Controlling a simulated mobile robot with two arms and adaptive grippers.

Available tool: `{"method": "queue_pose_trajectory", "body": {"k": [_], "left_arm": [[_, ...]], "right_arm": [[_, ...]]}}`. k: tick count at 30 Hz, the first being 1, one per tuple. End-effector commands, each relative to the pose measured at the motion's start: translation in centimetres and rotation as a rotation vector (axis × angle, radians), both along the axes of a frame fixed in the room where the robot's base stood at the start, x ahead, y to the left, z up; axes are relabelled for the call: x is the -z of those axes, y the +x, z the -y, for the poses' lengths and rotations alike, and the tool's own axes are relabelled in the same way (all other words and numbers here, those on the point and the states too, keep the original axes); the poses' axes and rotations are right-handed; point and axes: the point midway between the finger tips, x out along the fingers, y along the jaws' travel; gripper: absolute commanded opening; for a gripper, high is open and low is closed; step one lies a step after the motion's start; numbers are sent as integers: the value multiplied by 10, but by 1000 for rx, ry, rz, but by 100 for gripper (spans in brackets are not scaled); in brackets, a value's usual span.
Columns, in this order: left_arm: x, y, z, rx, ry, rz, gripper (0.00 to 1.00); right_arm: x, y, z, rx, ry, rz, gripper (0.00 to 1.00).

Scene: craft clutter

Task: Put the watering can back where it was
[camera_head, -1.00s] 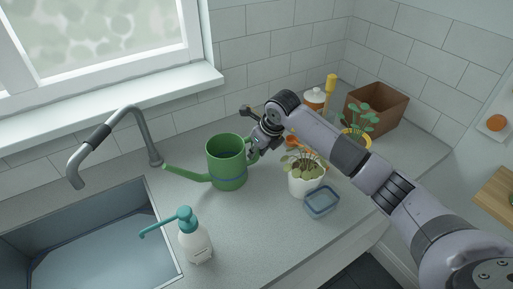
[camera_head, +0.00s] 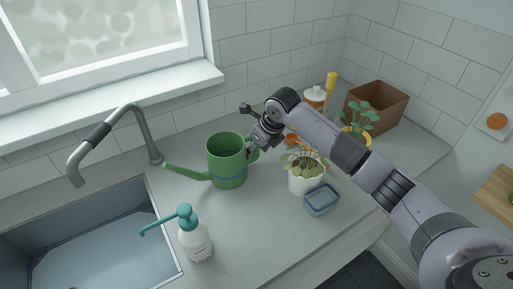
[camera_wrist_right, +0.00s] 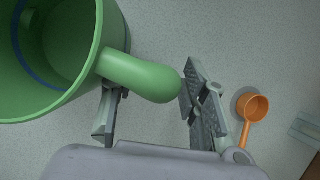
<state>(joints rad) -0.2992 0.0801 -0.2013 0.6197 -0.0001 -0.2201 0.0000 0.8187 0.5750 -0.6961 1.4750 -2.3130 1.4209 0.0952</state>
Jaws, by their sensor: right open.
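The green watering can (camera_head: 228,165) stands upright on the grey counter, right of the sink, its spout pointing left. In the right wrist view its open body (camera_wrist_right: 62,60) fills the upper left, and its rounded handle (camera_wrist_right: 140,76) points toward the right. My right gripper (camera_head: 254,148) is at the can's handle side. In the wrist view the gripper (camera_wrist_right: 155,108) is open, with one finger on each side of the handle. The right finger shows a gap to the handle; contact at the left finger is unclear. My left gripper is not in view.
A white-potted plant (camera_head: 303,180), a blue dish (camera_head: 321,201) and an orange scoop (camera_wrist_right: 252,106) lie right of the can. A brown box (camera_head: 378,104) is behind.

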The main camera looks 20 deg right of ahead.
Motion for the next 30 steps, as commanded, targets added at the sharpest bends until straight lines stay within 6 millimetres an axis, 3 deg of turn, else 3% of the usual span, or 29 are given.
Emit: {"method": "queue_pose_trajectory", "body": {"k": [16, 21, 30], "left_arm": [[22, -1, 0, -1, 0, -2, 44], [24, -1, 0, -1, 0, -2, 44], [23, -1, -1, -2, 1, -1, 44]], "right_arm": [[-93, -39, 15, 0, 0, 5, 41], [-107, -45, 17, 0, 0, 2, 41], [-109, -46, 17, 0, 0, 1, 41]]}}
